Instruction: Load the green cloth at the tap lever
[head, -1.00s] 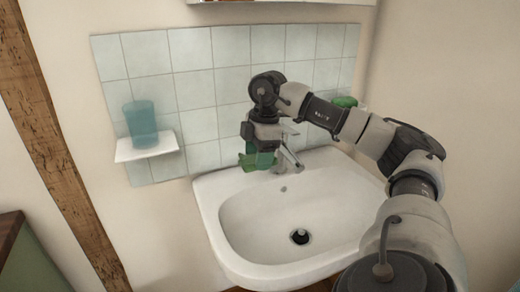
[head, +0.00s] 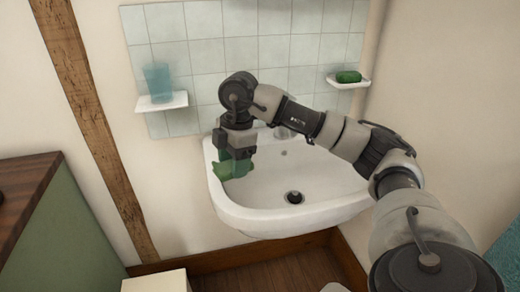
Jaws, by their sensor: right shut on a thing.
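The green cloth (head: 224,170) hangs from my right gripper (head: 238,160), which points down and is shut on it. The cloth is over the left side of the white washbasin (head: 300,222), near its left rim. I cannot tell whether it touches the basin. The tap (head: 286,132) is at the back of the basin, to the right of the gripper. My right arm hides much of the tap, and its lever is not clear to see. My left gripper is not in view.
A blue tumbler (head: 158,83) stands on a small white shelf (head: 161,103) on the tiled wall. A green soap bar (head: 348,76) lies on a white holder (head: 346,85) at the right. A brown-topped green cabinet (head: 70,225) is at the lower left.

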